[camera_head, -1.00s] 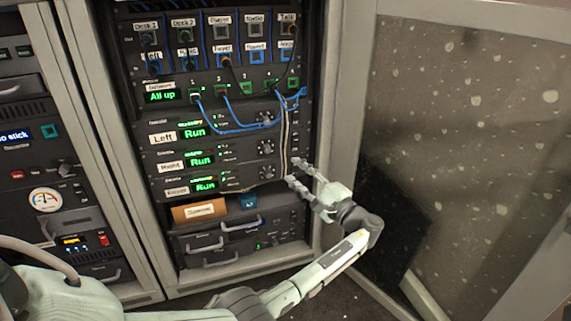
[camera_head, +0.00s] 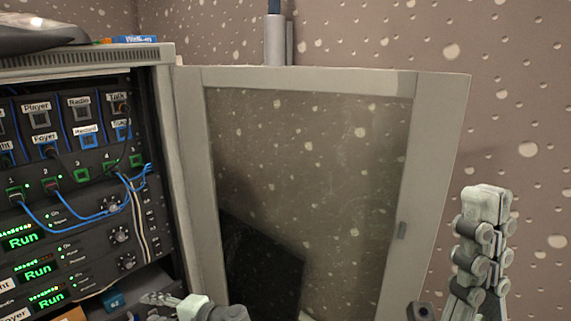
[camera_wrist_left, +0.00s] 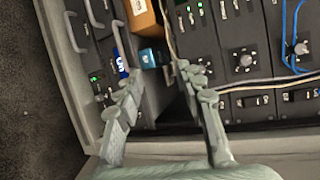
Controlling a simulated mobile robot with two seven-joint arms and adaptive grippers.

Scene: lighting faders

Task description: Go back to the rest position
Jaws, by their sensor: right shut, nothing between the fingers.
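My left gripper (camera_head: 158,306) shows at the bottom edge of the head view, in front of the rack's lower right part. In the left wrist view its two fingers (camera_wrist_left: 160,78) are spread apart, with nothing held between them. Beyond the fingertips are the rack's dark panels and a small blue block (camera_wrist_left: 150,57). My right gripper (camera_head: 484,200) stands upright at the right of the head view, its fingers together and empty. It is in front of the wall, beside the open door. Most of both arms is out of the head view.
The equipment rack (camera_head: 165,150) fills the left, with blue cables (camera_head: 85,215) looping across its front. Its glass door (camera_head: 435,150) stands open in the middle. A speckled wall (camera_head: 520,100) is behind. An orange box (camera_wrist_left: 141,18) sits near the blue block.

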